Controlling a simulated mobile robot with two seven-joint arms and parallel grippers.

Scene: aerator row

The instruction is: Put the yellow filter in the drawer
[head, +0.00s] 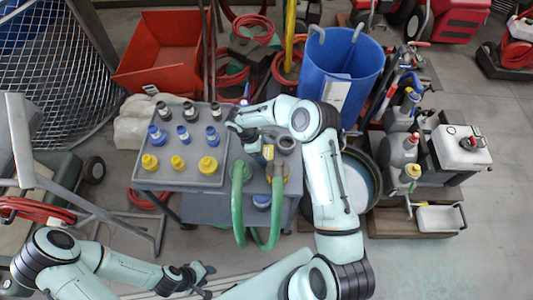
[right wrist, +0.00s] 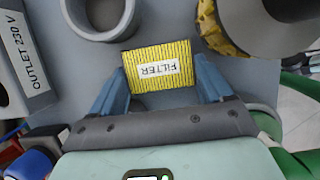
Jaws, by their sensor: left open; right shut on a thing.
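The yellow filter (right wrist: 158,66) is a striped block with a white FILTER label, upside down in the right wrist view. My right gripper (right wrist: 160,80) is shut on it, one blue finger on each side. In the head view a small yellow patch (head: 268,152) at the cart top, beside the right hand (head: 248,134), looks like the filter. My left gripper (head: 200,277) is open and empty at the bottom, away from the cart. I cannot clearly make out the drawer; the grey cart front (head: 215,210) is partly hidden by hoses.
A grey tray (head: 180,138) holds rows of black, blue and yellow fittings. Green hoses (head: 240,205) loop over the cart front. A grey ring (right wrist: 100,14) and a yellow-edged round part (right wrist: 220,30) stand close to the filter. A blue bin (head: 340,72) stands behind.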

